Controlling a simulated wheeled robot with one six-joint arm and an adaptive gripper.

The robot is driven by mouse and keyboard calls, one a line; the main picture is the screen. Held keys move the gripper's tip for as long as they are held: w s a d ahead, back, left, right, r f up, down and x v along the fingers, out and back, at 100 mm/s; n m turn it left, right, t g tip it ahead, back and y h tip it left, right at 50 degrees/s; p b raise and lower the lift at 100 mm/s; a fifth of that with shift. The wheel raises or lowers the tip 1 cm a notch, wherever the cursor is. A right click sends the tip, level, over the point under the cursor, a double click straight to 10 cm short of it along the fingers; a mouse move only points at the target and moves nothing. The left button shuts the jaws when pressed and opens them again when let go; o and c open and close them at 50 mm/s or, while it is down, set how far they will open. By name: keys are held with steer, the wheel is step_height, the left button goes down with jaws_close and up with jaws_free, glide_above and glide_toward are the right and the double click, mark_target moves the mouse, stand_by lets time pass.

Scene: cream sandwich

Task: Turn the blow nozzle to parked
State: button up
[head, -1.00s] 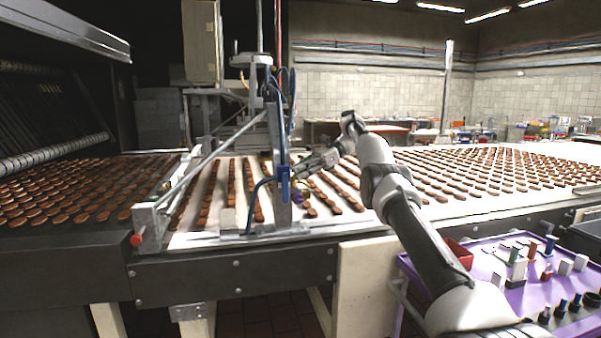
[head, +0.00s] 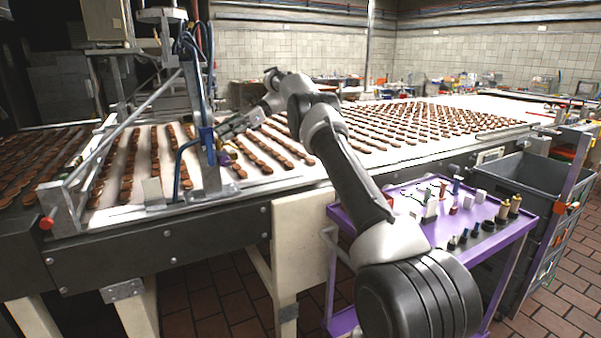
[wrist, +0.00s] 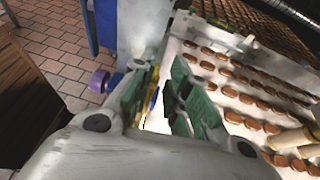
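My gripper (head: 232,127) reaches over the conveyor beside the upright post (head: 203,120) with blue hoses. In the wrist view its two green-padded fingers (wrist: 163,100) are apart. A narrow yellow and blue part (wrist: 152,92) shows in the gap between them; I cannot tell whether either finger touches it. A purple round end piece (wrist: 99,81) sticks out to the left of the fingers, next to the blue and pale post. It also shows in the head view as a small purple piece (head: 224,158) low by the post. Which of these parts is the blow nozzle is not clear, and its angle cannot be read.
Rows of brown biscuits (head: 285,150) lie on the white conveyor (head: 262,178). A red knob (head: 46,223) sits on the conveyor's left front. A purple cart (head: 498,238) with small parts and grey crates (head: 545,178) stand at the right. Tiled floor (head: 215,295) shows in front.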

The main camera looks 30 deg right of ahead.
steer(key=m+t, duration=0.2)
steer(key=s+m+t+h, duration=0.1)
steer(key=m+t, duration=0.1)
steer(key=t, duration=0.1)
steer(key=s+m+t, duration=0.1)
steer(key=m+t, duration=0.1)
steer(key=shift+s+a+f+m+h, duration=0.1)
steer(key=shift+a+m+h, duration=0.1)
steer(key=shift+m+h, duration=0.15)
steer(key=v, duration=0.7)
steer(key=s+d+f+n+g+h, duration=0.1)
steer(key=s+d+f+n+h, duration=0.15)
steer(key=s+f+n, duration=0.35)
steer(key=s+d+f+n+g+h, duration=0.1)
steer(key=s+n, duration=0.4)
steer(key=s, duration=0.5)
steer(key=s+d+f+n+g+h, duration=0.1)
steer(key=s+d+n+g+h, duration=0.1)
steer(key=s, duration=0.9)
steer(key=d+n+h, duration=0.1)
steer(key=n+h, duration=0.1)
steer(key=n, duration=0.1)
steer(key=shift+s+d+g, duration=0.3)
steer(key=shift+s+d, duration=0.05)
steer(key=shift+d, duration=0.05)
steer(key=shift+o, duration=0.2)
steer(key=shift+f, duration=0.1)
